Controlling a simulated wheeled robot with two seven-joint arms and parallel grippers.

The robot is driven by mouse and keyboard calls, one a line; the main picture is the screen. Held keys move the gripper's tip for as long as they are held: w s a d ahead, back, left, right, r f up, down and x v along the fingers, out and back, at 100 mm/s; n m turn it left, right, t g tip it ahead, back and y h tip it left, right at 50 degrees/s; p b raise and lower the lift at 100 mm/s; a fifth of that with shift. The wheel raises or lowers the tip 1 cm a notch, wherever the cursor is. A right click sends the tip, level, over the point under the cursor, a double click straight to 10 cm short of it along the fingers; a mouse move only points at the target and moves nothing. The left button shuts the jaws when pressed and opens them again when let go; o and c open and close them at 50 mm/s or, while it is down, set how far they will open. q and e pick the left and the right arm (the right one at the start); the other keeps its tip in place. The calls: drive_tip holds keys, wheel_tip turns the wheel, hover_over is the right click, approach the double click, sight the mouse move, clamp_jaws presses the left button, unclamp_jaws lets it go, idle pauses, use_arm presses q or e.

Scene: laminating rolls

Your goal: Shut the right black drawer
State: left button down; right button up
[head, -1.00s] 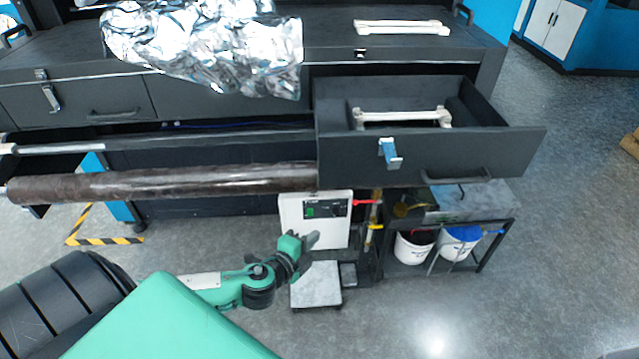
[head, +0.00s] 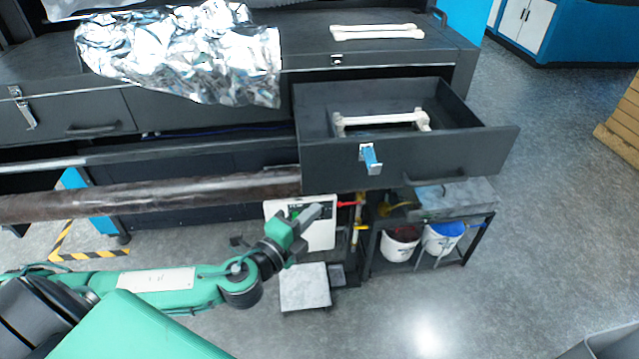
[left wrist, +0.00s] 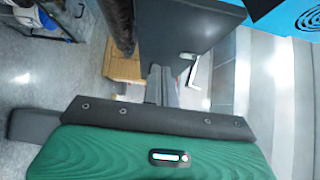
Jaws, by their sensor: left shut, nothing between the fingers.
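The right black drawer (head: 450,154) is pulled out from the black cabinet in the head view. Its front panel carries a dark bar handle and a blue-and-silver latch (head: 371,158). A white frame-like part (head: 380,122) lies inside it. My left gripper (head: 314,213) is shut and empty, below and left of the drawer front, apart from it in the picture. In the left wrist view its closed fingers (left wrist: 160,85) point at a large dark panel; I cannot tell if this is the drawer. My right gripper is out of view.
A dark roll (head: 150,195) extends left of the drawer at about my gripper's height. Crumpled foil (head: 190,55) and white bars (head: 376,32) lie on the cabinet top. A low rack with buckets (head: 443,236) stands below the drawer.

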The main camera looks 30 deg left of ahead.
sight(330, 180)
use_arm(q)
drive_tip(key=w+p, duration=0.1)
drive_tip(key=w, duration=0.1)
drive_tip(key=w+p, duration=0.1)
drive_tip(key=w, duration=0.1)
drive_tip(key=w+a+p, duration=0.1)
drive_tip(key=w, duration=0.2)
drive_tip(key=shift+r, duration=0.1)
drive_tip(key=shift+w+a, duration=0.25)
drive_tip(key=shift+w, duration=0.05)
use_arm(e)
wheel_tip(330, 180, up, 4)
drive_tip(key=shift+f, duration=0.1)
